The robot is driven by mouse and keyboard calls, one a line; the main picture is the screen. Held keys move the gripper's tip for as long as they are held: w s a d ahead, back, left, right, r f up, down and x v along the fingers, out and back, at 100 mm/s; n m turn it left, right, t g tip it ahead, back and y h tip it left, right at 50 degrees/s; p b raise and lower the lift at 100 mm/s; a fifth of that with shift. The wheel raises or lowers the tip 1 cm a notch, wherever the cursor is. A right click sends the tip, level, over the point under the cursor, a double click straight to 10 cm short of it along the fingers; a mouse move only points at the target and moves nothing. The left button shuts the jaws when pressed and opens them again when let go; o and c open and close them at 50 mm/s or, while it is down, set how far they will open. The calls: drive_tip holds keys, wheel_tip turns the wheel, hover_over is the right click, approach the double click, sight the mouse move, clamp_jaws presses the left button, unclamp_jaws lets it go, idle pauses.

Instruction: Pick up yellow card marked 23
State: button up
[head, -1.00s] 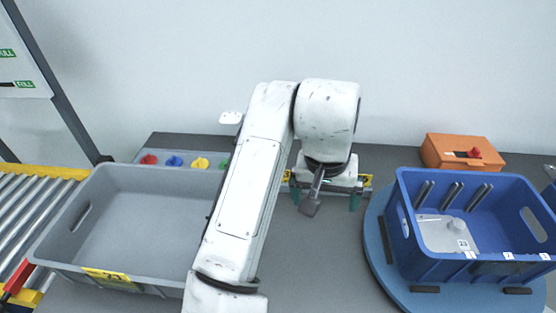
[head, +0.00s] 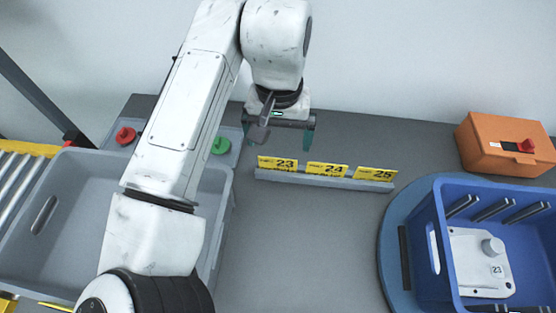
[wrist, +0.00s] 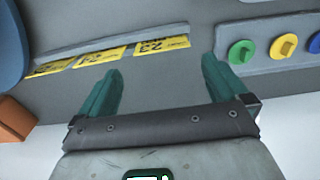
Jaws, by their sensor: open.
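The yellow card marked 23 (head: 272,164) stands at the left end of a grey rail (head: 322,182), beside the yellow cards marked 24 (head: 326,170) and 25 (head: 375,174). In the wrist view, card 23 (wrist: 165,46) is the rightmost of the three and appears upside down. My gripper (head: 278,143) is open and empty, behind and above the card in the head view. In the wrist view, its two green fingers (wrist: 162,68) point towards card 23, with no contact visible.
A grey bin (head: 222,215) stands at the left, partly behind my arm. A blue crate (head: 435,230) holding a light casting marked 23 (head: 470,262) sits on a round blue turntable (head: 393,225) at the right. An orange box (head: 490,150) stands behind it. Coloured knobs line a grey panel (wrist: 262,60).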

sight(278, 167)
drive_tip(key=shift+a+f+p, duration=0.15)
drive_tip(key=shift+f+p, duration=0.3)
drive_tip(key=shift+f, duration=2.8)
drive_tip(key=c, duration=0.7)
